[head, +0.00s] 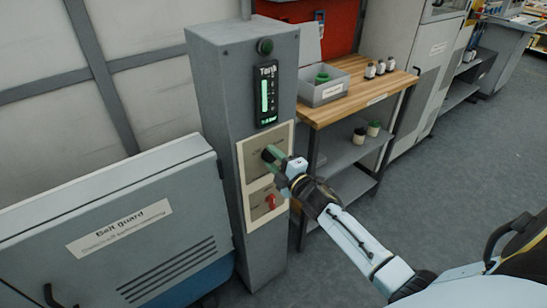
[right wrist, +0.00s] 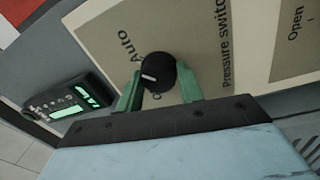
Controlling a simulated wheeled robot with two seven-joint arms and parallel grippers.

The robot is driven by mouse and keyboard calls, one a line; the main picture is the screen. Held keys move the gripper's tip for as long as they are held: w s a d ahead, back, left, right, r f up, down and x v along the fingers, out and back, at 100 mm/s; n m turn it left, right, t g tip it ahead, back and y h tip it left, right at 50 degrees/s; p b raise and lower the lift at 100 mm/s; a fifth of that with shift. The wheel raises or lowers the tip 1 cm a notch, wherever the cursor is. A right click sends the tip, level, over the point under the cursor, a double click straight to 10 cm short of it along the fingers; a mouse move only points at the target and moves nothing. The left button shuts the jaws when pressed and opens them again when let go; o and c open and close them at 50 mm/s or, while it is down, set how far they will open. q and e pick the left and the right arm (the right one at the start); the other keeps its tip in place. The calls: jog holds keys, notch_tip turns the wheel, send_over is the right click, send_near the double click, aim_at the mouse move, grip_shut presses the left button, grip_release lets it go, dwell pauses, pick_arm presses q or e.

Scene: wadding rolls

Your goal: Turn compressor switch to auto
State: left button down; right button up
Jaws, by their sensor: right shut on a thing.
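The compressor switch is a round black knob (right wrist: 158,72) with a white pointer line, on a beige plate (right wrist: 210,30) lettered "Pressure switch". The word "Auto" stands on the plate beside the knob. In the right wrist view the pointer line lies toward the left, below the word "Auto"; another label under the knob is mostly hidden. My right gripper (right wrist: 160,92) has its green fingers on either side of the knob and is shut on it. In the head view the right gripper (head: 275,161) is at the upper plate of the grey column (head: 218,110), hiding most of the knob.
A red control (head: 271,201) sits lower on the column, below my gripper. A lit tank gauge (head: 266,95) is above. A "Belt guard" cabinet (head: 120,235) stands left; a wooden-topped bench (head: 345,95) with a grey box (head: 322,92) stands right.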

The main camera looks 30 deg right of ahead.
pick_arm(q)
jog(key=shift+s+d+r, duration=0.1)
jog(key=shift+s+d, duration=0.05)
jog(key=shift+d, duration=0.1)
pick_arm(e)
jog(key=shift+m, duration=0.3)
jog(key=o, duration=1)
pick_arm(q)
jog(key=shift+d+r+p, duration=0.45)
jog(key=shift+d+p, duration=0.05)
jog(key=shift+d, duration=0.15)
pick_arm(e)
jog(key=s, duration=0.9)
jog(key=s+d, duration=0.1)
jog(key=s, duration=0.3)
jog(key=shift+s+f, duration=0.2)
jog(key=shift+f, duration=0.2)
pick_arm(q)
jog(key=shift+a, duration=0.4)
